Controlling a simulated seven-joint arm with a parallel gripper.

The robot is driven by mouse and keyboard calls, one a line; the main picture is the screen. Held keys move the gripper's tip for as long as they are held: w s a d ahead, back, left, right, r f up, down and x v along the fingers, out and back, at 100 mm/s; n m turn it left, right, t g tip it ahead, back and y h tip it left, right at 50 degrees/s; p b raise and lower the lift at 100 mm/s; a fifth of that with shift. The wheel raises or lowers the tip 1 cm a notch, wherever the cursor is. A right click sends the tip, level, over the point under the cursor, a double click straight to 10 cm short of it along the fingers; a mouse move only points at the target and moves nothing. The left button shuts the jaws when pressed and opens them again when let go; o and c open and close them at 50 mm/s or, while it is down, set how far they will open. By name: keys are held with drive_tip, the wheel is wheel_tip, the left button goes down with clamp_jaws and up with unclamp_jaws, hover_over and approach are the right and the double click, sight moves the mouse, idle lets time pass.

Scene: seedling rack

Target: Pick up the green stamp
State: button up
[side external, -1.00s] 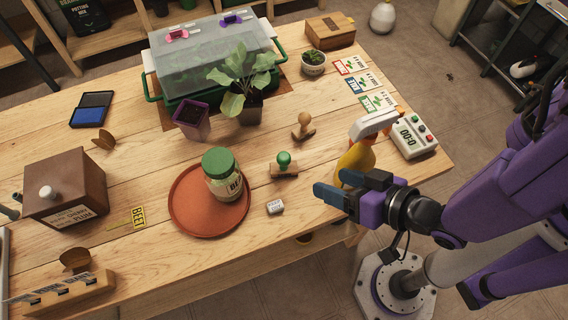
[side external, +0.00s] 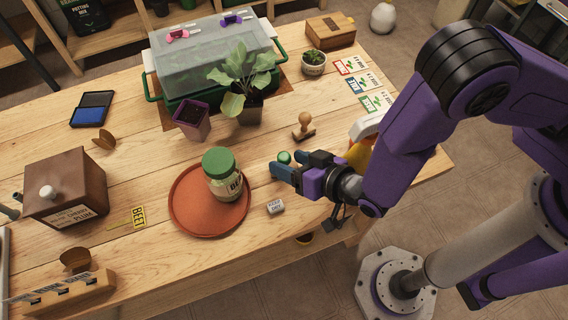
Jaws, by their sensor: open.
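The green stamp (side external: 284,157) stands on the wooden table, right of the terracotta tray. Only its round green knob shows clearly; its base is hidden behind my gripper. My gripper (side external: 279,170) is open, with its blue fingertips at the stamp, low over the table. I cannot tell from this view whether the fingers are around the stamp or just in front of it.
A wooden stamp (side external: 304,126) stands just behind my gripper. A green-lidded jar (side external: 222,175) stands on the terracotta tray (side external: 180,213) to the left. A small grey block (side external: 275,207) lies in front. A yellow spray bottle (side external: 358,156) is partly hidden behind my arm.

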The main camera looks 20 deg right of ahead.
sight(279, 156)
drive_tip(key=shift+d+x, duration=0.15)
drive_tip(key=shift+x, duration=1.1)
drive_tip(key=shift+d+x, duration=0.1)
drive_tip(key=shift+x, duration=1.15)
drive_tip(key=shift+w, duration=0.1)
drive_tip(key=c, duration=1.1)
